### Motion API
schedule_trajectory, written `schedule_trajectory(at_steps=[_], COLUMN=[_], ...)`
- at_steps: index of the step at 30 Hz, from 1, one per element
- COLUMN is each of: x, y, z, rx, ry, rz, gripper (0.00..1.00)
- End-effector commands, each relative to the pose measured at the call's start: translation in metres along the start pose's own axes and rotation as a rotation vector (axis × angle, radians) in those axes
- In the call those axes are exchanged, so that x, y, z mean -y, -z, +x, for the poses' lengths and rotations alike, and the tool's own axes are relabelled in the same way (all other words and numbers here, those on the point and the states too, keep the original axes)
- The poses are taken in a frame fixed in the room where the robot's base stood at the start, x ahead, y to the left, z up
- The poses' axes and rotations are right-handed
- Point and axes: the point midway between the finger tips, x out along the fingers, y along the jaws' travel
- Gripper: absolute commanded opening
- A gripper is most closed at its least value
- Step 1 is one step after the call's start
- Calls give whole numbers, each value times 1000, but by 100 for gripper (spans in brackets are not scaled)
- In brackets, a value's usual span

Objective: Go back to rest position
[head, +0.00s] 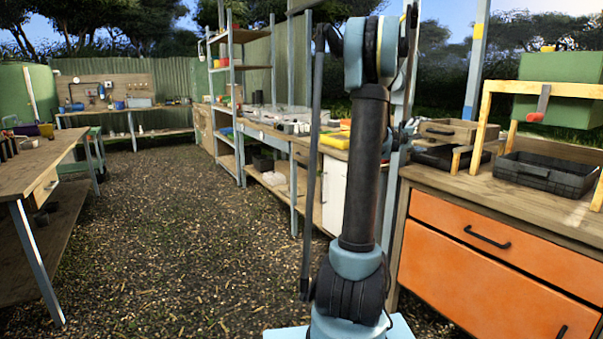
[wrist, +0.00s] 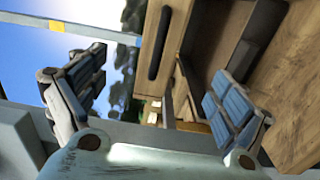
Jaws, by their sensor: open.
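My gripper (wrist: 155,105) shows in the wrist view with its two padded fingers spread wide apart. Nothing is between the fingers. The wrist view is turned on its side and shows wooden bench parts behind the fingers. In the head view my arm stands upright in the middle, and I cannot make out the gripper there.
An orange-drawer bench (head: 490,268) stands close at the right, with a black tray (head: 546,175) and a wooden box (head: 452,132) on top. A wooden table (head: 30,172) is at the left. The gravel floor (head: 170,230) between is clear. Shelves (head: 240,100) stand further back.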

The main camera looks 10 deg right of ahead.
Motion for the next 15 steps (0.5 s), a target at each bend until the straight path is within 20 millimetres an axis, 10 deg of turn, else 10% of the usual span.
schedule_trajectory(at_steps=[15], x=[30], y=[-38], z=[-141], rx=[44], ry=[299], rz=[257], gripper=[92])
